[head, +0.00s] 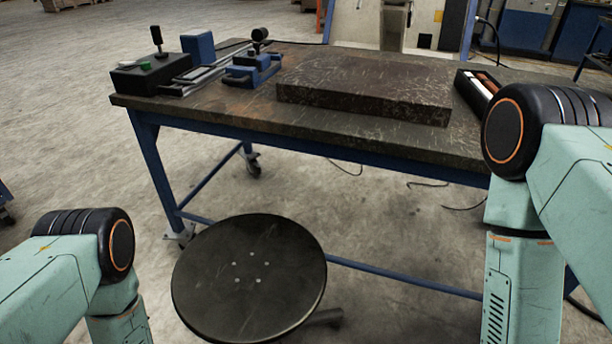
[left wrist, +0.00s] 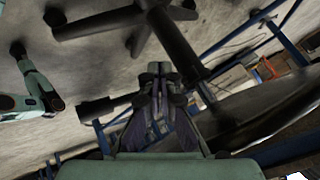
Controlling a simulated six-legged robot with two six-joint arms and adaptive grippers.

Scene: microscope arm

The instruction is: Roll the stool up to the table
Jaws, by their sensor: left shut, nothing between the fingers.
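The stool has a round black seat (head: 249,277), which stands in front of the table (head: 330,140), apart from its near edge in the head view. The left wrist view is tilted and shows the stool's dark column (left wrist: 178,45), its legged base (left wrist: 100,22) at the top and part of the dark seat (left wrist: 270,112) at right. My left gripper (left wrist: 160,70) is shut and empty, close to the column below the seat. I cannot tell whether it touches the column. My left gripper is hidden in the head view, and my right gripper is in neither view.
On the table are a dark slab (head: 365,88), a blue clamp-like fixture (head: 252,68), a black box (head: 150,75) and an open tray (head: 480,88). Blue table legs and a low crossbar (head: 400,273) stand behind the stool. Cables lie on the floor beneath.

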